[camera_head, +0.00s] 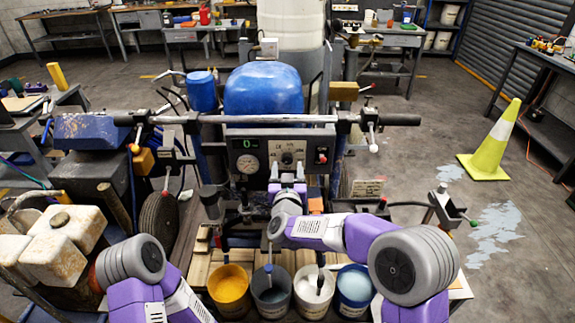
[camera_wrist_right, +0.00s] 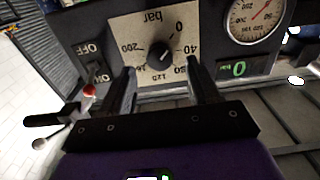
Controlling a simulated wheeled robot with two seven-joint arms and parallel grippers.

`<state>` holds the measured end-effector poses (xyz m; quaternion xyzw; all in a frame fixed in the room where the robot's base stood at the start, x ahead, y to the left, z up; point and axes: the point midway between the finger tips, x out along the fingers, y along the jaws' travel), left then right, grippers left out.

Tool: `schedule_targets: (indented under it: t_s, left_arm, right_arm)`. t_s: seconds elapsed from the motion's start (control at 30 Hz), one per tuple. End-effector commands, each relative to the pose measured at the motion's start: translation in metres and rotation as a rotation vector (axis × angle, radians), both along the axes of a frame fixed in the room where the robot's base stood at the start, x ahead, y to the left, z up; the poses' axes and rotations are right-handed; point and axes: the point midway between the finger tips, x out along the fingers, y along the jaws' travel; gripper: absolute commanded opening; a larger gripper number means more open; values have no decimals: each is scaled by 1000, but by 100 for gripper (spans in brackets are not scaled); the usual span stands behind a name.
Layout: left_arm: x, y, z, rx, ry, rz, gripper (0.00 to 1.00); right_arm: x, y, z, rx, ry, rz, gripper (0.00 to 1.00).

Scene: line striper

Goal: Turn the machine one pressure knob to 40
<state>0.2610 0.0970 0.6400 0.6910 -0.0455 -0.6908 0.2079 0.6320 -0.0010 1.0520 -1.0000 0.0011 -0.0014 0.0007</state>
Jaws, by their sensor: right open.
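The pressure knob (camera_wrist_right: 160,53) is a small black knob on a pale dial plate marked 0, 40, 80, 125, 160, 200 and bar. Its light pointer mark seems to face the 0. In the head view the knob (camera_head: 287,158) sits mid-panel. My right gripper (camera_wrist_right: 163,85) is open in front of the dial, its two fingers apart below the knob in the wrist picture and not visibly touching it. It also shows in the head view (camera_head: 287,178). The green display (camera_wrist_right: 238,69) reads 0. My left gripper is out of view; only its arm shows.
A round gauge (camera_head: 249,165) and a red-tipped toggle switch (camera_head: 321,155) flank the dial on the control panel. The handlebar (camera_head: 260,119) crosses above it. Several paint buckets (camera_head: 229,290) stand below. A yellow-green cone (camera_head: 488,150) stands on floor to the right.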

Motion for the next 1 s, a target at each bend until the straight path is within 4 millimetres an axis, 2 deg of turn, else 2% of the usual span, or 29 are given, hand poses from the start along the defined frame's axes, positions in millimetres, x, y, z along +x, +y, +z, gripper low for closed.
schedule_targets:
  t_s: [0.1, 0.3, 0.67, 1.0]
  left_arm:
    - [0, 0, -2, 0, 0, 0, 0]
    - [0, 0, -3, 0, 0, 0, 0]
    - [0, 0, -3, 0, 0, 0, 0]
    - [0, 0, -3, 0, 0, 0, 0]
  right_arm:
    - [17, -1, -2, 0, 2, -1, 61]
    - [34, 0, -2, -1, 2, 1, 61]
    - [38, 0, -1, -1, 2, 2, 61]
    - [38, 0, -1, -1, 3, 2, 11]
